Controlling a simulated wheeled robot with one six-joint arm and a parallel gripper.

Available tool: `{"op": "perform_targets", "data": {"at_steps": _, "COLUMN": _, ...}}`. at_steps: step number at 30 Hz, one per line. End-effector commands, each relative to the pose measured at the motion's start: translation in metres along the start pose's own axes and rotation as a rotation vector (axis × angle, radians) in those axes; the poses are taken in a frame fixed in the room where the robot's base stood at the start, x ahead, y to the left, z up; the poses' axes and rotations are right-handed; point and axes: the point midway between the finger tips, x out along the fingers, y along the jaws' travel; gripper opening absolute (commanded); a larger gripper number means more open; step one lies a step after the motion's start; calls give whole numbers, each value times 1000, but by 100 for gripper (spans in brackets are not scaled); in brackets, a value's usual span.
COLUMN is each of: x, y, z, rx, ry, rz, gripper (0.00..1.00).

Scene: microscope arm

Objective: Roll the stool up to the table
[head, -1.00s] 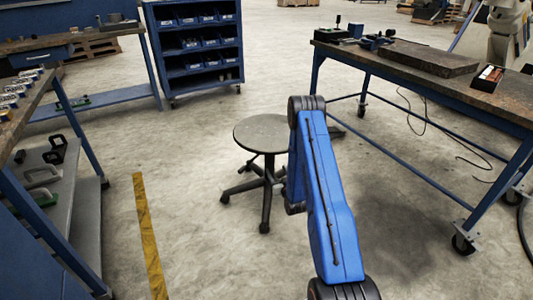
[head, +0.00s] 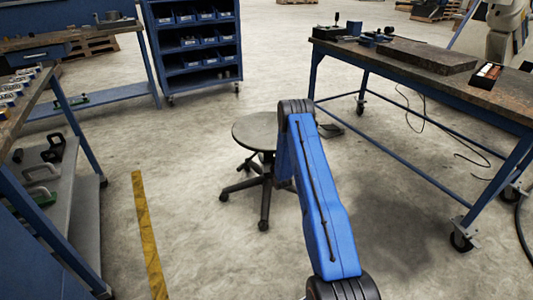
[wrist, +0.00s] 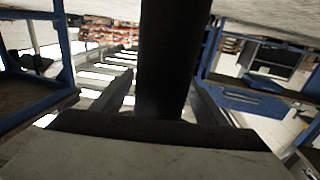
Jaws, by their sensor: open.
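The stool (head: 252,132) has a round grey seat and a dark five-star caster base. It stands upright on the floor in the middle of the head view, with its right side hidden by my blue arm. In the wrist view, a dark upright post (wrist: 167,45), apparently the stool's, stands between the fingers of my open gripper (wrist: 165,85). I cannot tell whether the fingers touch the post. My gripper is hidden in the head view. A blue-framed table (head: 460,88) with a dark top stands at the right.
A bench with shelves (head: 62,185) stands at the left, and another bench (head: 70,42) at the back left. A blue bin rack (head: 197,45) is at the back. A yellow floor strip (head: 148,230) runs left of the stool. Floor between stool and right table is mostly clear, with a cable behind.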

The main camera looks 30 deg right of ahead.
Motion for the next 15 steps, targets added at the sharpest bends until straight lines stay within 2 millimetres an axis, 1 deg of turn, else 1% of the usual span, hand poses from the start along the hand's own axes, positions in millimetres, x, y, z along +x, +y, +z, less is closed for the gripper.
{"op": "perform_targets", "data": {"at_steps": 3, "x": 7, "y": 0, "z": 0, "rx": 0, "ry": 1, "rz": 0, "gripper": 66}}
{"op": "perform_targets", "data": {"at_steps": 6, "x": 10, "y": 0, "z": 0, "rx": 0, "ry": 0, "rz": 0, "gripper": 66}}
{"op": "perform_targets", "data": {"at_steps": 13, "x": 10, "y": 0, "z": 0, "rx": 0, "ry": 0, "rz": 0, "gripper": 66}}
{"op": "perform_targets", "data": {"at_steps": 14, "x": 10, "y": 0, "z": 0, "rx": 0, "ry": 0, "rz": 0, "gripper": 61}}
{"op": "perform_targets", "data": {"at_steps": 15, "x": 10, "y": 0, "z": 0, "rx": 0, "ry": 0, "rz": 0, "gripper": 52}}
